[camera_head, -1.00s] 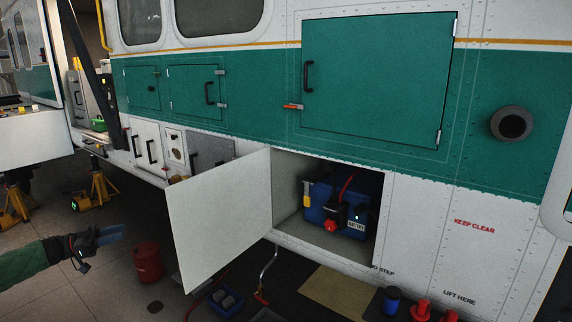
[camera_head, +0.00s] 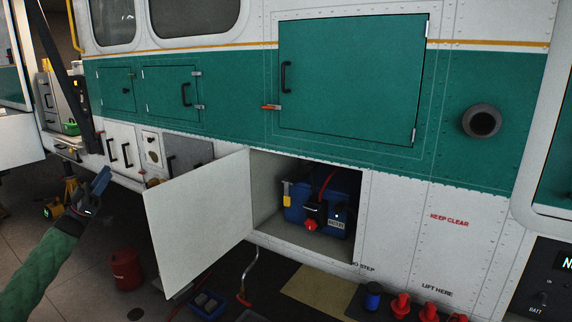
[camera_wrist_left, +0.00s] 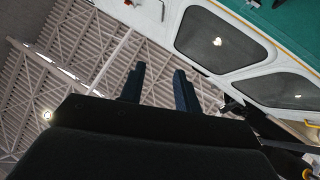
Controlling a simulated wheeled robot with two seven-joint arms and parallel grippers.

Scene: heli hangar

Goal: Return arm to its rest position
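My left gripper (camera_head: 99,183) is raised at the left of the head view, with its green-sleeved arm coming up from the lower left corner. It is left of the open white compartment door (camera_head: 198,222) and apart from it. In the left wrist view my left gripper's two fingers (camera_wrist_left: 160,88) stand apart with nothing between them. That view looks up at the hangar roof and the helicopter windows. My right gripper is not in view.
The open compartment (camera_head: 271,232) holds a blue battery (camera_head: 338,212) with a red connector. A red bucket (camera_head: 125,270), a blue tray (camera_head: 209,306) and a yellow jack stand (camera_head: 70,187) are on the floor. Red items and a blue can (camera_head: 372,296) stand at the lower right.

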